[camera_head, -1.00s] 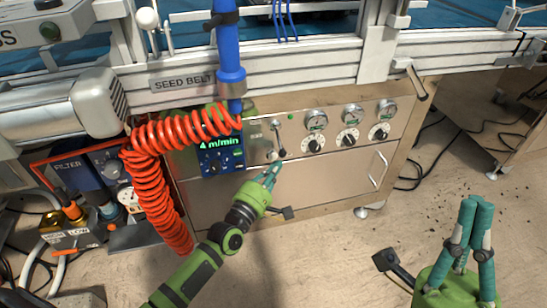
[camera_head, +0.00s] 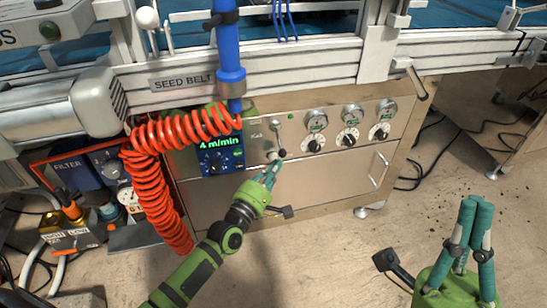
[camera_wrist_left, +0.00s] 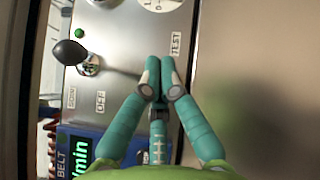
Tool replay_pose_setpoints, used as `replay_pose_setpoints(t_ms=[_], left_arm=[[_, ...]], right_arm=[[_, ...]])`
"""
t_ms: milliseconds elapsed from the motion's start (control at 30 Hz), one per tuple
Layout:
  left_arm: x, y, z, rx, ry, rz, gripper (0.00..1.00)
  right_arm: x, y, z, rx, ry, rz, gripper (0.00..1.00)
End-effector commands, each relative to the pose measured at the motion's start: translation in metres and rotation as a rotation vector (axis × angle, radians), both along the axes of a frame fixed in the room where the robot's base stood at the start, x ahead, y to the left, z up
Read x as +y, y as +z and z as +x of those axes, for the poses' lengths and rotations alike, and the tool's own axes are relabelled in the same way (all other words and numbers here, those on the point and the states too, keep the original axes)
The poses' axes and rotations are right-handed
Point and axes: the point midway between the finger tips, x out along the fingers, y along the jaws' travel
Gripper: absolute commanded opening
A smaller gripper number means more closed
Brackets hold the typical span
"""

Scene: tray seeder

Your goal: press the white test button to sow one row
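The metal control panel (camera_head: 262,140) is on the front of the seeder. My left gripper (camera_head: 277,163) is at its lower edge, just below the black-knobbed lever (camera_head: 281,153). In the left wrist view its fingertips (camera_wrist_left: 160,68) are drawn together with nothing visible between them, beside the TEST label (camera_wrist_left: 175,43). The white test button is not clearly visible; the fingers seem to cover its place. I cannot tell whether the tips touch the panel. My right gripper (camera_head: 477,203) has its fingers together, empty, over the floor at the lower right.
A blue display (camera_head: 221,156) reading 4 m/min is left of the lever. Gauges (camera_head: 316,120) and dials (camera_head: 313,145) are to the right. A coiled red hose (camera_head: 155,180) hangs at the left. A drawer handle (camera_head: 379,170) sticks out below the dials. Floor at the right is open.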

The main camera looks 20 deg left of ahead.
Motion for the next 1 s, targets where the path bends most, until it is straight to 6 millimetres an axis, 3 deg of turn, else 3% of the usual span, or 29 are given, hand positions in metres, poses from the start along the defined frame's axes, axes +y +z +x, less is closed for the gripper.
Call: replay_pose_setpoints(t_ms=[1000], left_arm=[[0.0066, -0.0006, 0.0097, 0.000, 0.000, 0.001, 0.00]], right_arm=[[-0.0001, -0.0052, -0.0002, -0.002, 0.000, 0.001, 0.00]])
